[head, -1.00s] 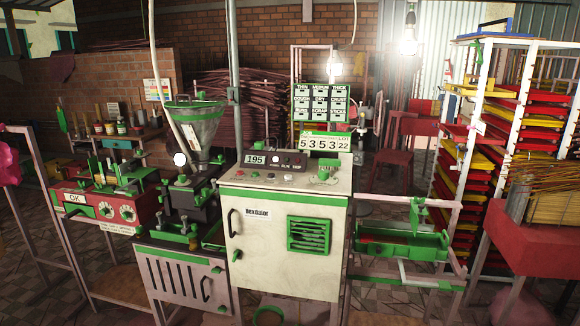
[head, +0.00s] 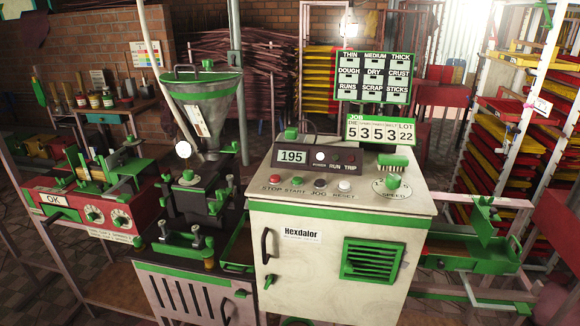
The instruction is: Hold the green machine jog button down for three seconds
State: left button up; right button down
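The cream machine cabinet with green trim, labelled "Hexdalor" (head: 340,225), stands at the centre of the head view. On its sloped top panel the dark jog button (head: 319,184) sits above the word JOG, unobstructed. To its left are the green start button (head: 298,181) and the red stop button (head: 275,180). To its right is the pale reset button (head: 345,186). A display (head: 292,157) above reads 195. Neither of my grippers is in view.
The job sign (head: 380,131) stands behind. A hopper (head: 203,110) rises at left, beside a red machine (head: 90,210). A green tray (head: 460,252) is at right.

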aim_at(318, 182)
jog(key=i+j, duration=0.1)
jog(key=j, duration=0.35)
jog(key=i+j, duration=0.1)
jog(key=j, duration=0.35)
jog(key=i+j, duration=0.15)
jog(key=j, duration=0.3)
